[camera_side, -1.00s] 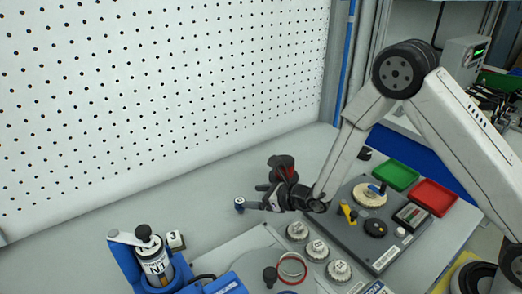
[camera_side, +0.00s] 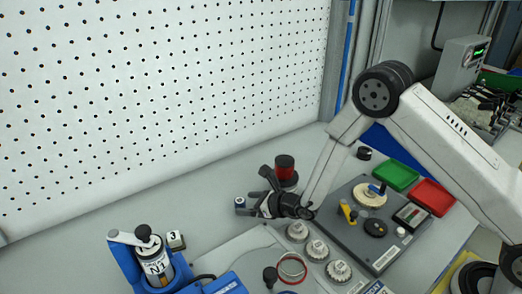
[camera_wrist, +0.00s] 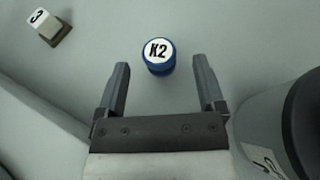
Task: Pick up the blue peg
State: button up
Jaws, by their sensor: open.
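A short blue peg with a white top marked K2 (camera_wrist: 158,68) stands upright on the grey table. It shows small in the side view (camera_side: 240,208). My gripper (camera_wrist: 160,62) is open and empty, with one finger on each side of the peg in the wrist view. The peg appears just beyond the fingertips and apart from both. In the side view my gripper (camera_side: 252,190) is low over the table, beside the peg. Whether the fingertips are level with the peg cannot be told.
A dark cylinder with a red band (camera_side: 285,172) stands close behind my gripper. A block marked 3 (camera_side: 176,241) and a blue holder with an N1 canister (camera_side: 157,268) are at the front left. A grey fixture board (camera_side: 385,262) lies right. The table left of the peg is clear.

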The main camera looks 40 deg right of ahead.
jog(key=shift+w+a+f, duration=0.1)
jog(key=shift+w, duration=0.05)
jog(key=shift+x, duration=2.45)
jog(key=shift+r, duration=0.2)
grip_shut()
